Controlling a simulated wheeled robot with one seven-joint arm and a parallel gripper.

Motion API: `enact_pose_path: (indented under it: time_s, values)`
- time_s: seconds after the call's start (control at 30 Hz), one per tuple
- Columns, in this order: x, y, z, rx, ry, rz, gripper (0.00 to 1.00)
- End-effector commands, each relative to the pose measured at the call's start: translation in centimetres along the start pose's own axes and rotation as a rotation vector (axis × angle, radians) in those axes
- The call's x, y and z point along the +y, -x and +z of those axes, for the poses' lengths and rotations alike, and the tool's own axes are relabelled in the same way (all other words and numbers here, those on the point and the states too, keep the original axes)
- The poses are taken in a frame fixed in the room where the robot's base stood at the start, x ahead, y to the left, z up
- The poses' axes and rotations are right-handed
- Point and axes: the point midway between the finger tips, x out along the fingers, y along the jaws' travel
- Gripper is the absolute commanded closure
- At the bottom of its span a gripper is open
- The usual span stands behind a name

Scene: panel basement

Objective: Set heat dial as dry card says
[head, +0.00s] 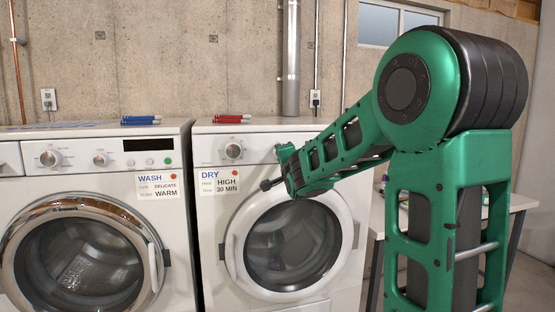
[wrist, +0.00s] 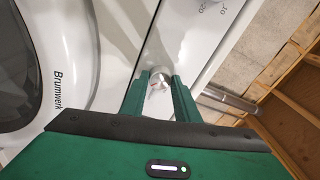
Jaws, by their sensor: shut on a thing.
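The dry card (head: 218,181) on the dryer's front reads "DRY", "Heat HIGH" and "30 MIN", with a red dot. My gripper (head: 281,152) reaches the dryer's control strip, right of a silver dial (head: 233,150). In the wrist view my gripper (wrist: 158,84) has its green fingers on both sides of a small silver dial (wrist: 158,82), shut on it. In the head view my gripper hides this dial. Its pointer and label cannot be read. Scale numbers 20 and 10 show further along the strip.
The dryer's round door (head: 293,247) is below my gripper, closed. The washer (head: 90,215) stands to the left with a "WASH" card (head: 159,184). Red pens (head: 231,118) and blue pens (head: 141,119) lie on top. A white table (head: 517,203) is at right.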

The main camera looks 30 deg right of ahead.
Motion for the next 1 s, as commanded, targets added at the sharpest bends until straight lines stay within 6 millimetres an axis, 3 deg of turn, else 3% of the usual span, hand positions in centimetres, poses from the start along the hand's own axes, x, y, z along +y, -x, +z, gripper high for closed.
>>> enact_pose_path:
  time_s: [0.73,0.77,0.8,0.83,1.0]
  values:
    - [0.7,0.09,0.42,-0.001,-0.089,0.024,0.94]
    - [0.7,0.09,0.41,-0.001,-0.089,0.024,0.67]
    - [0.65,0.08,0.4,-0.001,-0.089,0.023,0.57]
    - [0.6,0.08,0.38,-0.001,-0.089,0.022,0.53]
    - [0.35,0.05,0.22,0.002,-0.089,0.017,0.53]
